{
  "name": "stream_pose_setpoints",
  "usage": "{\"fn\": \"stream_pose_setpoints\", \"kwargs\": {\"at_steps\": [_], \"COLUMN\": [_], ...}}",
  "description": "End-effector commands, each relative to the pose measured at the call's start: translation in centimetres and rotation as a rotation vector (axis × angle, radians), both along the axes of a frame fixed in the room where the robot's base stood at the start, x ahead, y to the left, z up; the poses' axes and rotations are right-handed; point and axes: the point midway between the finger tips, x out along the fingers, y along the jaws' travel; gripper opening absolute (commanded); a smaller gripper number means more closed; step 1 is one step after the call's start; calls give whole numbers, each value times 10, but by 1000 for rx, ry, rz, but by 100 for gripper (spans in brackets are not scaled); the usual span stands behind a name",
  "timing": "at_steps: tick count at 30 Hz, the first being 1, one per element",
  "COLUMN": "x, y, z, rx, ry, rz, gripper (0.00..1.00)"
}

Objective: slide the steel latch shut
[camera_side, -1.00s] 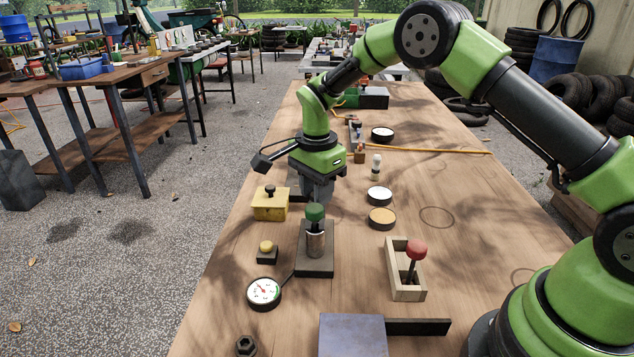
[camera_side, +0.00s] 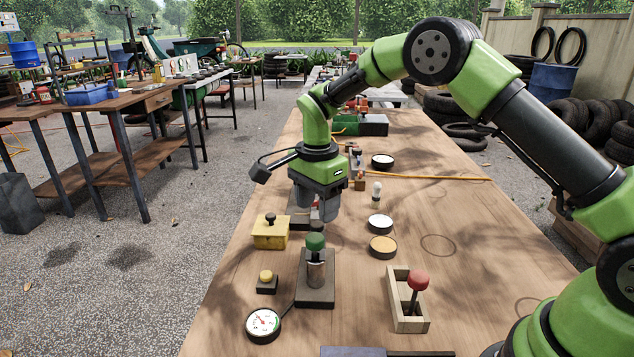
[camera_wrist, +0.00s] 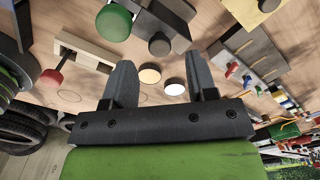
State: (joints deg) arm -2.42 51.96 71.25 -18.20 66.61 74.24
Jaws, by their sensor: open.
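My gripper (camera_side: 325,212) points down over the middle of the bench, behind the green-topped plunger (camera_side: 316,255). Its two fingers stand apart and empty in the wrist view (camera_wrist: 161,85). A grey metal plate (camera_side: 298,213) lies partly hidden behind the gripper in the side view. Grey plates (camera_wrist: 245,48) also show right of the fingers in the wrist view. I cannot tell for sure which part is the steel latch, or how far it is slid. The green knob (camera_wrist: 114,22) and a dark round knob (camera_wrist: 159,44) show at the top of the wrist view.
A yellow box (camera_side: 270,233) and a yellow button (camera_side: 266,279) stand left of the plunger, with a gauge (camera_side: 263,324) in front. A red-knobbed lever (camera_side: 418,281) stands in a wooden frame at right. White (camera_side: 380,223) and tan (camera_side: 383,246) discs lie between. The bench's right side is mostly clear.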

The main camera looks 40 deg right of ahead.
Motion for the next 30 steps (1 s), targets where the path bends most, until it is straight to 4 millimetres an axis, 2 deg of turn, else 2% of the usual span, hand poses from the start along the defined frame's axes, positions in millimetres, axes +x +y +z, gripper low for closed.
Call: {"fn": "stream_pose_setpoints", "kwargs": {"at_steps": [3,9,13,22,25,29,30], "x": [1,0,0,0,-3,-19,-27], "y": [0,0,0,0,0,1,1], "z": [27,56,64,65,73,103,116], "rx": [0,1,0,0,5,19,24], "ry": [-7,-3,-2,-1,-14,-70,-98], "rz": [0,0,0,1,26,132,181], "gripper": [52,52,52,52,52,52,52]}}
